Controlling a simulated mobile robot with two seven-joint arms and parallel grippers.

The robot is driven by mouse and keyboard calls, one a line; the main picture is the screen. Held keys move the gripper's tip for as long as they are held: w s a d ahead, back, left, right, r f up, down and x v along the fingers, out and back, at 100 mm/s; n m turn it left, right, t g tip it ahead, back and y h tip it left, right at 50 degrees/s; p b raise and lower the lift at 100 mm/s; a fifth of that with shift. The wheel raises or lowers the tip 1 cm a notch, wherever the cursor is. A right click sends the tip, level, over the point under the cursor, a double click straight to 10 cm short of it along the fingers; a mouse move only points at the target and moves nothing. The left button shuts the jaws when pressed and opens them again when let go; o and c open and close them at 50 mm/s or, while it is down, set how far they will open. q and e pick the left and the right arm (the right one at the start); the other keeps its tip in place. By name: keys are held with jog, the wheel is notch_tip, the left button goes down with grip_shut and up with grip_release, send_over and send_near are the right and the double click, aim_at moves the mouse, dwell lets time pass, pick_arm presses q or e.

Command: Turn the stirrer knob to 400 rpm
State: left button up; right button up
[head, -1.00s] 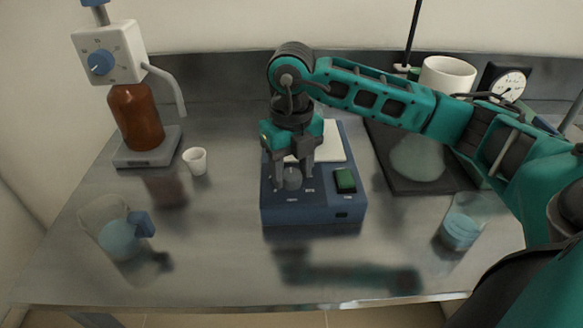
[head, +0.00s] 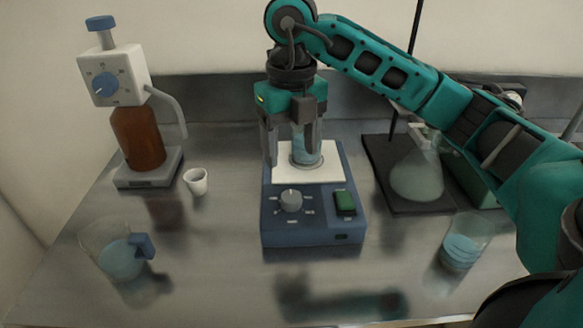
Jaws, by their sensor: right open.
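The stirrer (head: 312,231) is a blue box with a white top plate, standing mid-table. Its grey round knob (head: 291,200) is on the front left of the panel, with small marks around it that are too small to read. A glass vessel with blue liquid (head: 307,150) stands on the white plate. My right gripper (head: 288,150) is open and empty, pointing down, above and behind the knob and apart from it. It partly hides the vessel. My left gripper is not in view.
A green switch (head: 345,203) sits right of the knob. A beaker (head: 121,258) and a small white cup (head: 196,181) stand at left, near a bottle with a dispenser (head: 138,138). Another beaker (head: 461,250) and a flask (head: 417,175) stand at right. The table front is clear.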

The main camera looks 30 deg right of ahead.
notch_tip(320, 180, up, 2)
jog(key=shift+r+p, duration=0.25)
jog(key=shift+p, duration=0.05)
dwell(0.5)
